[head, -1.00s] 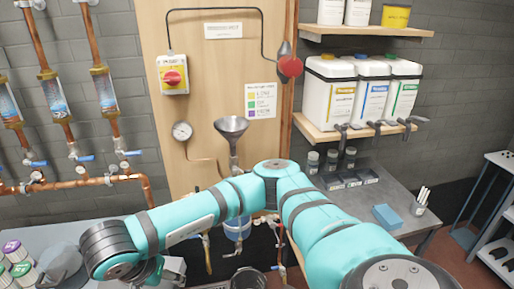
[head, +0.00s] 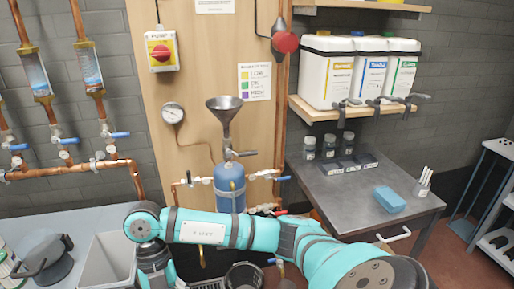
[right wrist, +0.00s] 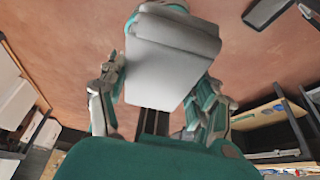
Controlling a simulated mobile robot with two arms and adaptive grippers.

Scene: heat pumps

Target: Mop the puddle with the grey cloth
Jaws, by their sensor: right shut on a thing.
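In the right wrist view my right gripper (right wrist: 160,95) has its fingers on both sides of a pale grey, thick, folded-looking thing, which I take to be the grey cloth (right wrist: 172,62). Reddish-brown floor shows behind it. In the head view the turquoise right arm reaches across the bottom from the right, and its wrist bends down at the lower left. The gripper and the cloth are out of that picture. My left gripper is in neither view. I can make out no puddle.
A grey bench (head: 340,200) with a blue block (head: 389,199) stands at right, below a shelf (head: 325,115) with several white canisters. A blue vessel (head: 228,188) under a funnel (head: 224,115) hangs on the wooden panel. A grey bin (head: 105,262) and a dark bucket (head: 243,275) stand low in front.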

